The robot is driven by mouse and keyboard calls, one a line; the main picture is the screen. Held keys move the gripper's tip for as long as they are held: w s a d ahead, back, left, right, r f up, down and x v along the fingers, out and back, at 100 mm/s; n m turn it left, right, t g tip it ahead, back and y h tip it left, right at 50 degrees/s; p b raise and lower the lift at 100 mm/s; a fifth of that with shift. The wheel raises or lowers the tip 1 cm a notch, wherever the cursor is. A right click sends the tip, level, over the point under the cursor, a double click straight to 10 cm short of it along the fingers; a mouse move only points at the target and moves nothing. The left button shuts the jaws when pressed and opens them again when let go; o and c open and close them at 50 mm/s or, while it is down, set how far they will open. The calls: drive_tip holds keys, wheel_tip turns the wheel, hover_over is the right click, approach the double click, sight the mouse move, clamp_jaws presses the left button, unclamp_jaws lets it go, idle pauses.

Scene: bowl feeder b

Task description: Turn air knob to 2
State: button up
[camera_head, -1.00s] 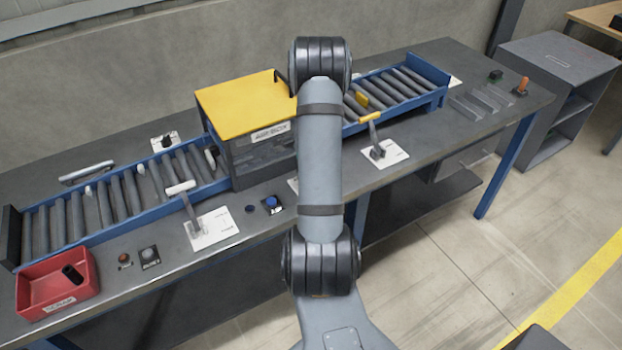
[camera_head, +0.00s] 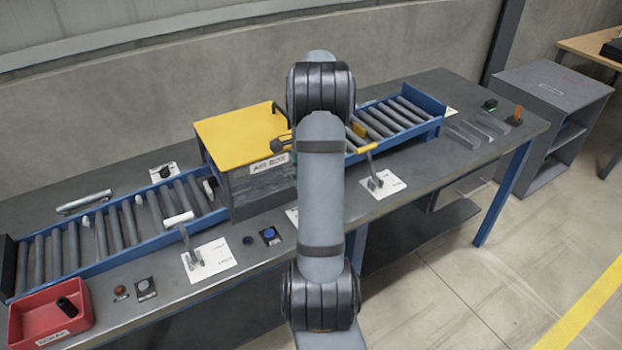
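Several small controls sit on the workbench, and I cannot read which is the air knob. A black knob on a white plate (camera_head: 163,172) stands behind the left roller conveyor. A blue round control (camera_head: 270,236) is at the bench's front edge, and a grey round control (camera_head: 146,288) is near the red bin. My arm runs up the middle and hides part of the bench. A small dark part, apparently of my gripper (camera_head: 282,145), shows left of the arm, in front of the yellow lid's right edge. The rest of the gripper is hidden, so its opening does not show.
A yellow-lidded box (camera_head: 240,130) stands between the two roller conveyors. Levers with white plates stand at the front, left (camera_head: 208,260) and right (camera_head: 383,186). A red bin (camera_head: 50,318) is at lower left. A grey cabinet (camera_head: 550,85) is at right.

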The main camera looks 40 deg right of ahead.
wheel_tip(320, 180, up, 2)
drive_tip(key=shift+r, duration=0.2)
idle(0.4)
drive_tip(key=f, duration=1.2)
drive_tip(key=shift+w+a, duration=0.1)
drive_tip(key=shift+w, duration=0.1)
